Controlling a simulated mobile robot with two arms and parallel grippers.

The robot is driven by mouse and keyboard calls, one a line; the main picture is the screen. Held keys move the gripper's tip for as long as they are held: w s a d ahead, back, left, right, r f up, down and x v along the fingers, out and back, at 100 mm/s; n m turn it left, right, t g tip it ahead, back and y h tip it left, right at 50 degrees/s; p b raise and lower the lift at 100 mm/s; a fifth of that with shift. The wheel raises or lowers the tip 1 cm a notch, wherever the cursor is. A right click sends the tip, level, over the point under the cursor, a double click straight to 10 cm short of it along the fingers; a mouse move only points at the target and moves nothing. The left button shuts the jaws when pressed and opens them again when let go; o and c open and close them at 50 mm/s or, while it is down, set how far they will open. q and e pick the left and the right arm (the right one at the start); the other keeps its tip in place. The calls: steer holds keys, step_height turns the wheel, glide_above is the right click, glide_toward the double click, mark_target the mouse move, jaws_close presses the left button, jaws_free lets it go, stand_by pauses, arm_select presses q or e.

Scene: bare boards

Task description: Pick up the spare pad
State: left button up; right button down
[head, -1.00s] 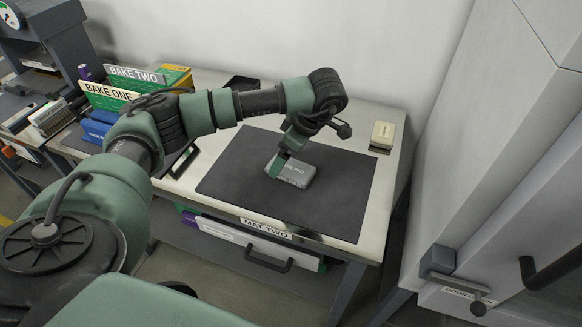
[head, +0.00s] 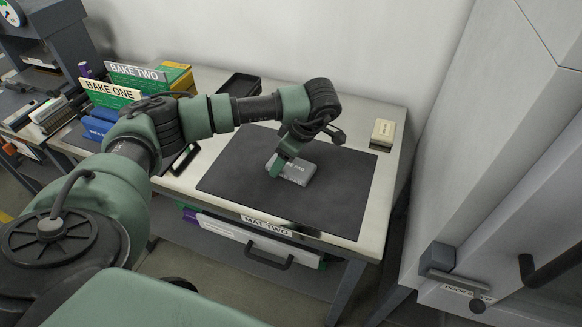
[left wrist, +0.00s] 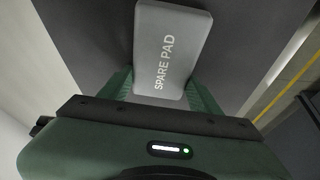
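The spare pad (head: 298,173) is a grey block with rounded corners and white lettering on top. It is at the middle of the dark mat (head: 335,200), and I see no clear gap under it. My left gripper (head: 276,166) reaches down at the pad's left end. In the left wrist view the pad (left wrist: 170,50) lies between the two green fingers (left wrist: 160,90), one against each side with no visible gap, so the gripper looks shut on it. The far ends of the fingers are hidden by the pad. My right gripper is not in view.
A small cream block (head: 383,132) sits at the table's back right. A black tray (head: 240,86) is at the back, and a dark flat device (head: 185,158) lies left of the mat. Binders (head: 110,92) stand at the left. A grey cabinet (head: 500,150) is close on the right.

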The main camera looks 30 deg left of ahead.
arm_select(q)
steer(key=c, duration=0.3)
steer(key=shift+c, duration=0.2)
steer(key=shift+r, duration=0.1)
